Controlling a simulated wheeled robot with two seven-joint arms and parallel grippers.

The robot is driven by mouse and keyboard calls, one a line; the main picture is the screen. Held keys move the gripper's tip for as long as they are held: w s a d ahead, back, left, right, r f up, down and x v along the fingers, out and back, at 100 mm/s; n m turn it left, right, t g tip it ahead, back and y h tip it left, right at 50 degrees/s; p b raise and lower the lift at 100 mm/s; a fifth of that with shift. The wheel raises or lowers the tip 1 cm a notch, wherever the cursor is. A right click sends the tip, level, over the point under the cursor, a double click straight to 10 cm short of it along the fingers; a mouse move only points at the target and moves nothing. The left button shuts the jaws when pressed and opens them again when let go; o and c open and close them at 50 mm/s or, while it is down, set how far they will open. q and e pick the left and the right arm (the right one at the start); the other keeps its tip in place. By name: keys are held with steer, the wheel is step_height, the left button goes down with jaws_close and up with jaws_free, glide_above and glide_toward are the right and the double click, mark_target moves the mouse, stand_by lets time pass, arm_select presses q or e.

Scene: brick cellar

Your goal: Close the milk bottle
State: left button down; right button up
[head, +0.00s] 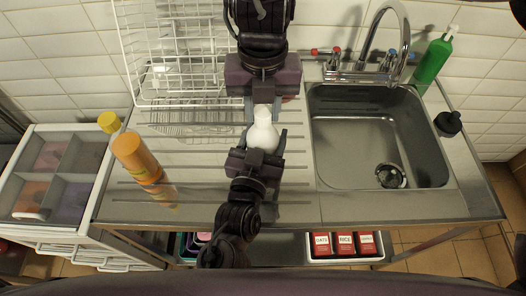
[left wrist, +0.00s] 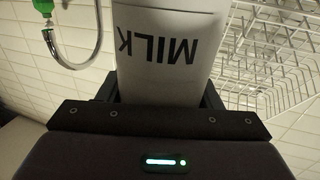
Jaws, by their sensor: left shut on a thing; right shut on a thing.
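The white milk bottle (head: 263,134) stands over the drainboard between my two grippers. In the left wrist view its body (left wrist: 170,50) fills the upper middle, with the word MILK upside down. My left gripper (head: 264,145) reaches in from the front and is shut around the bottle's body. My right gripper (head: 262,105) comes from the wall side, fingers at the bottle's top end, shut on a small pale piece that looks like its cap. The fingers hide most of this piece, so I cannot tell how it sits on the neck.
A white wire dish rack (head: 180,50) stands at the back left. The sink (head: 370,135) and tap (head: 403,30) are to the right, with a green bottle (head: 433,60) behind.

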steer(key=m, duration=0.4)
steer(key=shift+m, duration=0.3)
steer(key=m, duration=0.5)
steer(key=o, duration=1.1)
steer(key=shift+r, duration=0.1)
steer(key=shift+r, duration=2.2)
steer(key=shift+c, duration=0.3)
